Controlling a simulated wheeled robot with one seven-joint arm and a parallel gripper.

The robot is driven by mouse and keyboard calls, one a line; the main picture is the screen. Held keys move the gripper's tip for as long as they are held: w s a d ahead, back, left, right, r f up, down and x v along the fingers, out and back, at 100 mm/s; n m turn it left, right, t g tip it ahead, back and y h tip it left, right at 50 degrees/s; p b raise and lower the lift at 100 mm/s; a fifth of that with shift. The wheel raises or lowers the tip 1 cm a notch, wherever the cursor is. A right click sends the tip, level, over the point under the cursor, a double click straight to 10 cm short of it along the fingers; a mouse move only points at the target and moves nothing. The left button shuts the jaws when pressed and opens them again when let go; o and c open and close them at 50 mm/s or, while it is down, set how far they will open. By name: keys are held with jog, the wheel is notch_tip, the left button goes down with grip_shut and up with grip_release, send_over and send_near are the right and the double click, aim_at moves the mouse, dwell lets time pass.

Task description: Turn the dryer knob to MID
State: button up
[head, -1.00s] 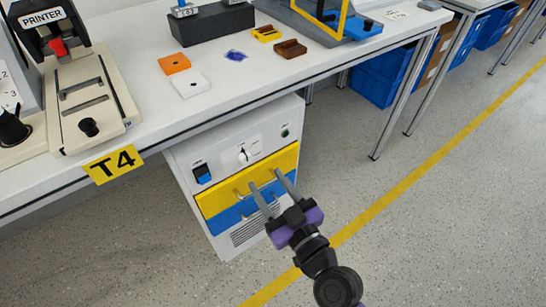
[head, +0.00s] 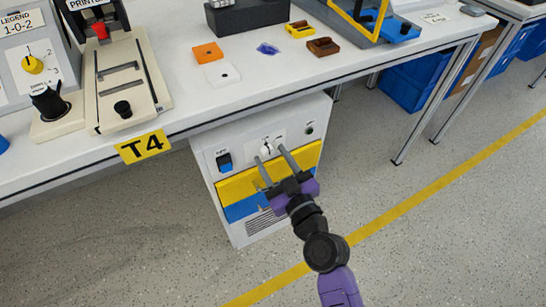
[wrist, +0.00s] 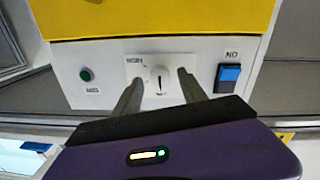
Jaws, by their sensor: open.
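The dryer (head: 231,166) is a white cabinet under the table, with a yellow drawer (head: 238,188) and a blue band below. Its white knob (head: 266,149) sits on a pale label plate on the front panel; in the wrist view the knob (wrist: 158,78) shows a dark pointer mark. The label text is too small to read surely. My gripper (head: 269,154) is open, its two grey fingers reaching toward the panel. In the wrist view the fingers (wrist: 158,84) stand on either side of the knob; I cannot tell whether they touch it.
A blue rocker switch (head: 224,161) is left of the knob and a green button (head: 310,129) is right of it. The floor (head: 420,215) in front is clear.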

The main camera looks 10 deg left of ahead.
jog(key=shift+w, duration=0.1)
grip_shut()
dwell(0.4)
jog(key=m, duration=0.5)
jog(key=shift+m+p, duration=0.3)
jog(key=shift+m, duration=0.1)
jog(key=m, duration=0.5)
jog(key=shift+d+g+p, duration=0.1)
jog(key=shift+g+p, duration=0.2)
jog(key=shift+p, duration=0.1)
jog(key=shift+m, duration=0.4)
grip_release()
